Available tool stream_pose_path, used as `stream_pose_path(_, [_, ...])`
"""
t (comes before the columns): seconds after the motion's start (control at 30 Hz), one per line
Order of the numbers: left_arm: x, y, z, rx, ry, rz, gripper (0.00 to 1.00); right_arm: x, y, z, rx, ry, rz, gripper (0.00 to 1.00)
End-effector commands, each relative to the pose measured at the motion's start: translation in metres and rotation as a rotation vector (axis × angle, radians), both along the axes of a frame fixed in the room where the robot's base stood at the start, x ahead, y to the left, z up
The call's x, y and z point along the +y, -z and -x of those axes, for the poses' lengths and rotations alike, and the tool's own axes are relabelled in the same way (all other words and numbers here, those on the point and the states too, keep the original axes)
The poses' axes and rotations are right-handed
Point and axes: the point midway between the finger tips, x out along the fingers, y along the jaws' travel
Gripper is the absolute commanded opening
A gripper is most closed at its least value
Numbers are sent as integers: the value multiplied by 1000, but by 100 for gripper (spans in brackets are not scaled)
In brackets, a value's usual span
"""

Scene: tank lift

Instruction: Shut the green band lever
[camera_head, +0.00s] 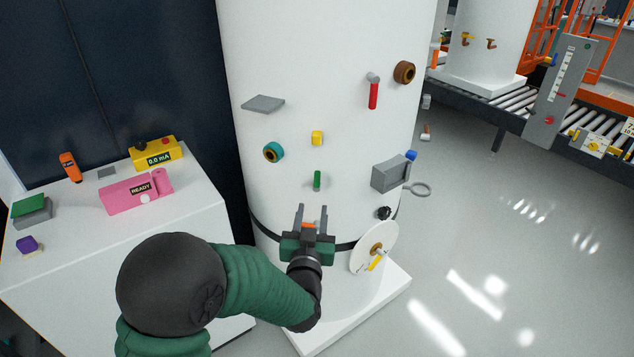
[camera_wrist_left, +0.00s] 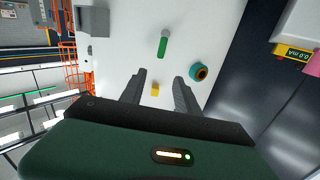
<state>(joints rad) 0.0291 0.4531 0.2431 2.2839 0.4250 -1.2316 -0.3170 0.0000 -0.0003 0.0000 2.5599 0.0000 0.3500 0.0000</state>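The green lever (camera_head: 317,180) is a short green bar on the front of the white tank (camera_head: 330,40), above the black band (camera_head: 342,246). In the head view it stands roughly upright. The left wrist view also shows the green lever (camera_wrist_left: 162,46), with a grey piece at its upper end there. My left gripper (camera_head: 311,210) is open and empty, in front of the tank and below the lever in the head view. Its spread fingers also show in the left wrist view (camera_wrist_left: 159,77), with the lever beyond them. My right gripper is not in view.
A yellow knob (camera_head: 317,138), teal ring (camera_head: 273,152), red lever (camera_head: 373,94), grey box (camera_head: 389,174) and white disc (camera_head: 376,248) are on or beside the tank. A white cabinet (camera_head: 100,245) with a pink device (camera_head: 125,194) stands left. Open floor lies right.

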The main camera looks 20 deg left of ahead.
Motion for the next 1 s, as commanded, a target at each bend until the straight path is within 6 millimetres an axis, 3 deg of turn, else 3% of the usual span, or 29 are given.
stream_pose_path(0.3, [19, 1, -82, -1, -2, 2, 38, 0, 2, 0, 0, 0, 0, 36])
stream_pose_path(0.5, [27, 0, -124, 0, 1, 1, 38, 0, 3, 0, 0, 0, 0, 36])
stream_pose_path(0.67, [30, 0, -138, 0, 1, 1, 38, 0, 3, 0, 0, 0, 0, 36])
stream_pose_path(0.9, [30, 0, -140, 1, 2, 0, 38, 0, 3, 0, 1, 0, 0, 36])
stream_pose_path(1.0, [30, 0, -140, 1, 2, 0, 28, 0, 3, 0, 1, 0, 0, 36])
